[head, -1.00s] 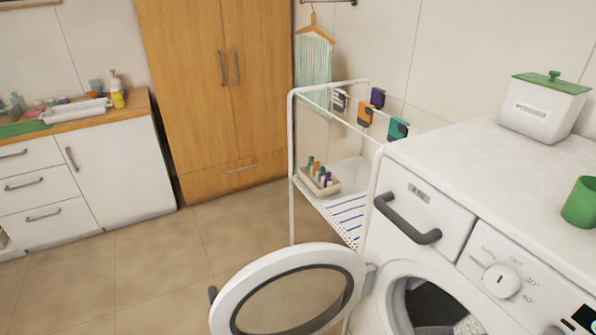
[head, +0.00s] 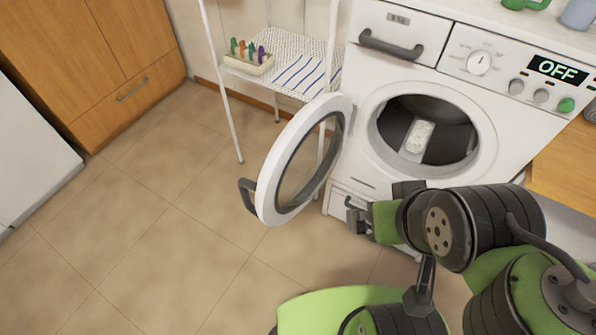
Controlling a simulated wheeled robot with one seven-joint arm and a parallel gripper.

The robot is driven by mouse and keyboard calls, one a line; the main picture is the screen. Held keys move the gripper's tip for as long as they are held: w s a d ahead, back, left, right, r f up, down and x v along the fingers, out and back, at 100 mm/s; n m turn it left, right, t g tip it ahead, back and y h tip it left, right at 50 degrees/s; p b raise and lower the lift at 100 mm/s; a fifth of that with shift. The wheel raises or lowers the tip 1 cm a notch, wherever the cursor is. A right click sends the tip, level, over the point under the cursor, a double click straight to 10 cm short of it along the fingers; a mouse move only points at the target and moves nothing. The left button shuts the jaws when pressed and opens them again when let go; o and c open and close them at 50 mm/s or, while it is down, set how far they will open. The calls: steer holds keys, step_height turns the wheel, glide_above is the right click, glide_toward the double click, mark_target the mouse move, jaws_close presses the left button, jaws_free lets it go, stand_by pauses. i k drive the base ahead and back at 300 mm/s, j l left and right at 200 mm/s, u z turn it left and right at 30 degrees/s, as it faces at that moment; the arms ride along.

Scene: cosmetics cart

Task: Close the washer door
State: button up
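The washer (head: 365,85) stands at the right in the head view. Its round white-rimmed door (head: 272,178) with a glass middle is swung wide open to the left. A dark handle (head: 246,195) sticks out from the door's free edge. The drum opening (head: 450,150) is uncovered, with a pale item inside on a dark surface. My gripper (head: 355,212) is low in front of the washer, right of the door and apart from its handle. It points left and appears empty. Its fingers are small and dark, so I cannot tell their opening.
A white drying rack (head: 236,130) with a small bottle tray (head: 250,62) stands behind the door. A wooden cabinet (head: 120,60) is at the upper left. The tiled floor left of the door is clear. A wooden surface (head: 570,165) is at the right.

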mark_target(267, 210)
steer(key=j+z, duration=0.35)
steer(key=j, duration=0.2)
steer(key=j+z, duration=0.35)
steer(key=j, duration=0.2)
steer(key=j+z, duration=0.35)
steer(key=j, duration=0.2)
steer(key=i+j+z, duration=0.15)
steer(key=j+z, duration=0.15)
steer(key=j, duration=0.15)
steer(key=i+j+z, duration=0.1)
steer(key=j+z, duration=0.2)
steer(key=j+u, duration=0.4)
steer(key=j, duration=0.35)
steer(key=i+j+u, duration=0.1)
steer(key=j+u, duration=0.3)
steer(key=j, duration=0.3)
